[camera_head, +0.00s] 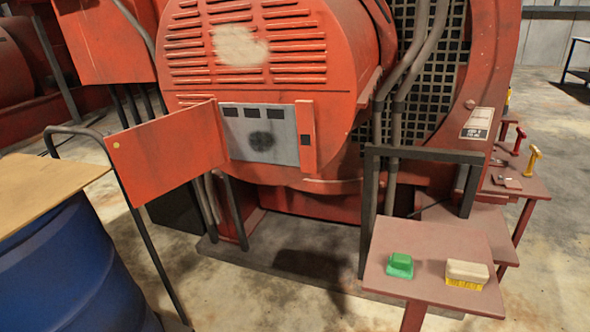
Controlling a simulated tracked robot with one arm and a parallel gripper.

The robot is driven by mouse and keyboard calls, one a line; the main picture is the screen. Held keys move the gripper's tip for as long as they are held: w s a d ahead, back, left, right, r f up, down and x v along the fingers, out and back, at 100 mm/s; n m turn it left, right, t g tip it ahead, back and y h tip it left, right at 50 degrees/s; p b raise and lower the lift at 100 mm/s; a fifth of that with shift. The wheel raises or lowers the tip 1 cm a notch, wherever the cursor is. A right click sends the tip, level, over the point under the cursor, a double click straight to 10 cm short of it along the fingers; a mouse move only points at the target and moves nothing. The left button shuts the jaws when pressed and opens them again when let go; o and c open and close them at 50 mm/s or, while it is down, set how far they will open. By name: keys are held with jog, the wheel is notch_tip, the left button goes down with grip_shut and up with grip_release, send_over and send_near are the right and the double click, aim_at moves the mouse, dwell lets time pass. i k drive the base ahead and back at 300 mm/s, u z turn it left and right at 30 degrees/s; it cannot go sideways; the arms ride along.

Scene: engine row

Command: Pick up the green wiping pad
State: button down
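The green wiping pad (400,265) lies on a small reddish-brown stand (418,289) at the lower right. It is a small green block with a raised top. A brush (466,274) with a pale back and yellow bristles lies to its right on the same stand, a small gap apart. My gripper does not show in this view, so its state and distance to the pad cannot be seen.
A large red engine (270,60) fills the middle, with an open red panel door (168,152) swung left. A dark metal frame (368,200) stands behind the stand. A blue drum (70,270) with a board on top is at left. Another small table (525,187) holds yellow and red-handled items.

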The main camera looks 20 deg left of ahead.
aim_at(399, 264)
jog(key=u, duration=0.1)
jog(key=k, duration=0.5)
jog(key=z, duration=0.75)
jog(key=i, duration=2)
jog(key=u, duration=0.7)
